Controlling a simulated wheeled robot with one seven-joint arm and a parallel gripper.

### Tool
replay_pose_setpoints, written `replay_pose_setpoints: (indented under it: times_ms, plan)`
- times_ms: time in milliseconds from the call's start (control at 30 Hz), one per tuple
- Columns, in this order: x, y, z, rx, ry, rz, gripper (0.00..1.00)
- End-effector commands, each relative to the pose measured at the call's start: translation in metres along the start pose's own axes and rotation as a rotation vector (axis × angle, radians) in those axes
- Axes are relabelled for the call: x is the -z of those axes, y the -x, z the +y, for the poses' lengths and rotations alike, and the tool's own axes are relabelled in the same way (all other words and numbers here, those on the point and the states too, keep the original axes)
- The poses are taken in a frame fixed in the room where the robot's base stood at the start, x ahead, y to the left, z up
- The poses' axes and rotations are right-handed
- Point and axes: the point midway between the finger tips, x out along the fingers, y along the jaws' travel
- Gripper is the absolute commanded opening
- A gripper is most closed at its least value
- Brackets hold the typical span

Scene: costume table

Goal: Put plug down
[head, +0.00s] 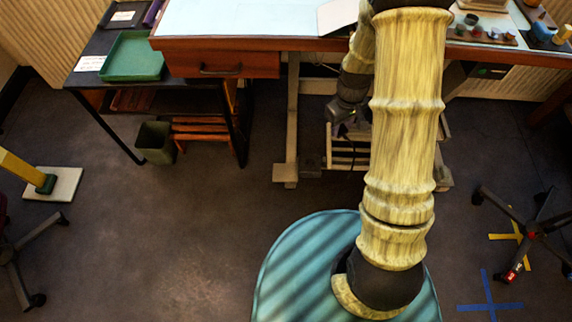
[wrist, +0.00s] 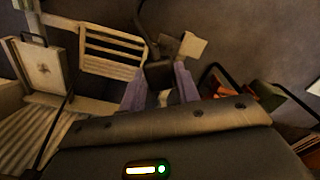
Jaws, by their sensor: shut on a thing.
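The plug (wrist: 158,74) looks like a dark block with a thick dark cord running up from it in the wrist view. My gripper (wrist: 158,80) has one purple-grey finger on each side of it and is shut on it. The lower part between the fingers is partly hidden and dim. In the head view, the hand end of my arm hangs below the table's front edge, behind the large pale arm link. The plug cannot be made out clearly there.
A pale slatted shelf (wrist: 110,50) and a pale table foot (wrist: 192,46) are near my gripper. The wooden table (head: 290,44) stands above. A green tray (head: 131,56) is on the side stand, with a bin (head: 155,143) below. Open floor lies at front left.

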Motion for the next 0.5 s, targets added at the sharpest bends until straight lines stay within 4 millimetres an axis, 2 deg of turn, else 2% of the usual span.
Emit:
replay_pose_setpoints:
  times_ms: [333, 433, 500]
  plan:
    - [0.005, -0.003, -0.006, 0.0, 0.011, 0.0, 0.0]
    - [0.011, -0.017, -0.009, 0.001, -0.011, -0.001, 0.0]
    - [0.021, -0.035, -0.013, 0.001, -0.044, -0.001, 0.0]
